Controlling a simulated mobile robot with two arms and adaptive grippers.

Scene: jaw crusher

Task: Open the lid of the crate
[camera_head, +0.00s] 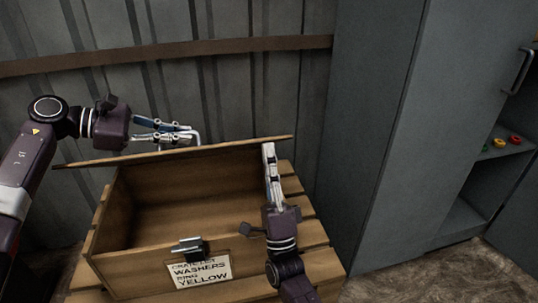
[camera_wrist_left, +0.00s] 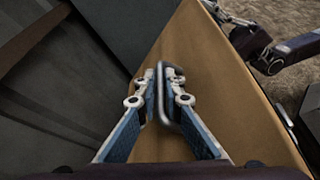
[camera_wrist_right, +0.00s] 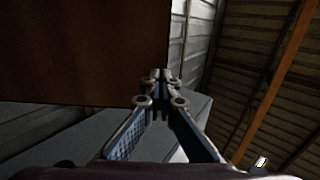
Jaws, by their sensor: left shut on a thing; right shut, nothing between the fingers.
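The wooden crate (camera_head: 137,270) is open at the top, and its empty-looking inside shows. Its lid (camera_head: 100,160) is raised and seen nearly edge-on in the head view. My left gripper (camera_head: 194,135) is behind the lid's edge, shut on the metal lid handle (camera_wrist_left: 165,98). The lid's wooden face (camera_wrist_left: 215,75) fills the middle of the left wrist view. My right gripper (camera_head: 268,147) points up at the lid's right end, shut and empty. In the right wrist view, a dark brown panel, apparently the lid (camera_wrist_right: 85,50), is close beside its fingers; contact cannot be told.
The crate stands on a slatted wooden surface (camera_head: 318,262). A metal latch (camera_head: 190,249) and a washers label (camera_head: 203,272) are on its front. A corrugated wall (camera_head: 215,95) with a wooden rail (camera_head: 180,48) is behind. A grey cabinet (camera_head: 400,140) stands to the right.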

